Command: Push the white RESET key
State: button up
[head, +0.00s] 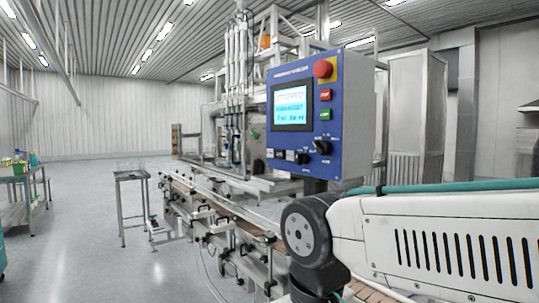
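A blue control panel (350,105) stands upright at the centre right, facing me at an angle. Its lit screen (292,107) shows large text that looks like "STOPPED". Below the screen is a row of small keys, some dark and one pale key (291,155) that looks white. Their labels are too small to read, so I cannot tell for sure which is RESET. My arm comes in from the right, in front of the machine and below the panel, with its dark joint nearest the panel's foot. My gripper is not in view.
The panel also carries a red mushroom button (322,69), a red key (325,95), a green key (325,114) and a black rotary knob (321,147). The filler's conveyor (215,215) runs below. A small metal table (131,176) stands left.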

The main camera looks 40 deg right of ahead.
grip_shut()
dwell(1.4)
